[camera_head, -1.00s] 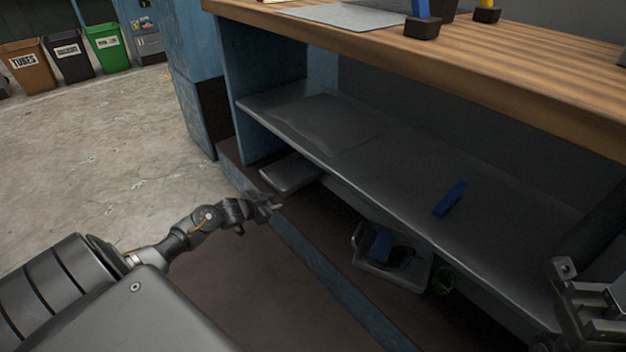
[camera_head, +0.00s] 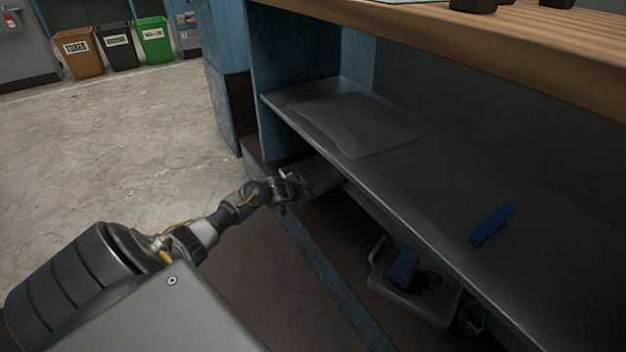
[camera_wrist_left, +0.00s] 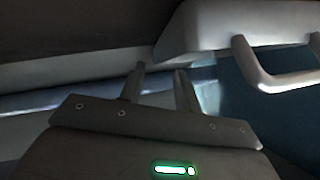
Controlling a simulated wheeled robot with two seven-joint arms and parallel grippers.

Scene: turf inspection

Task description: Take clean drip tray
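A clean-looking grey tray (camera_head: 321,175) is below the shelf at its left end, partly hidden by my left gripper (camera_head: 291,189). In the left wrist view a pale tray (camera_wrist_left: 240,24) with a loop handle (camera_wrist_left: 268,72) shows at the upper right. The left gripper (camera_wrist_left: 160,76) has its two fingers apart with nothing between them, and the handle is to the right of them. A second grey tray (camera_head: 448,311) with dark contents and a blue item (camera_head: 404,267) sits lower, farther right under the shelf. My right gripper is out of view.
The metal shelf (camera_head: 400,190) carries a thin flat sheet (camera_head: 355,125) and a blue block (camera_head: 491,226). A blue rail (camera_head: 325,285) runs along the floor. A green item (camera_head: 473,318) lies beside the second tray. Open floor and bins (camera_head: 118,45) are at left.

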